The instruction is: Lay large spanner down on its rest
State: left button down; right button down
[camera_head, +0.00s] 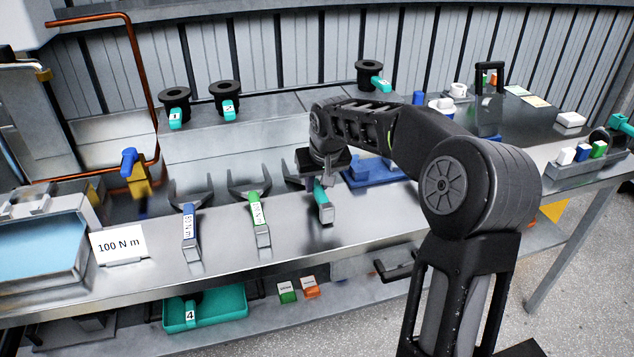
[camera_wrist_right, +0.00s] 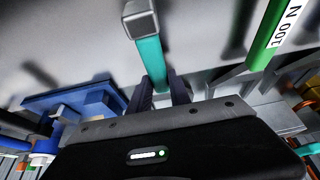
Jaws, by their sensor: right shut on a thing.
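A teal-handled spanner (camera_head: 324,205) is at the right end of a row of three spanners. My right gripper (camera_head: 322,178) is shut on its handle from above. In the right wrist view, the teal handle (camera_wrist_right: 151,62) with its grey end runs out from between the fingers (camera_wrist_right: 165,92). The spanner's jaw is mostly hidden behind my gripper. I cannot tell whether it touches its rest. A green spanner (camera_head: 259,218) marked 100 N m and a blue spanner (camera_head: 190,232) lie to its left with their jaws pointing back. My left gripper is not in view.
A card (camera_head: 119,245) reading 100 N m stands at the bench's front left. A blue fixture (camera_head: 370,172) sits right of the held spanner. Black cups with teal tags, such as this one (camera_head: 225,97), stand behind. A teal tray (camera_head: 205,310) is on the lower shelf.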

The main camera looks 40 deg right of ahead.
jog(key=shift+f, duration=0.25)
jog(key=c, duration=0.6)
grip_release()
jog(key=shift+r, duration=0.15)
dwell(0.4)
jog(key=shift+p+v, duration=1.9)
jog(key=shift+v, duration=2.45)
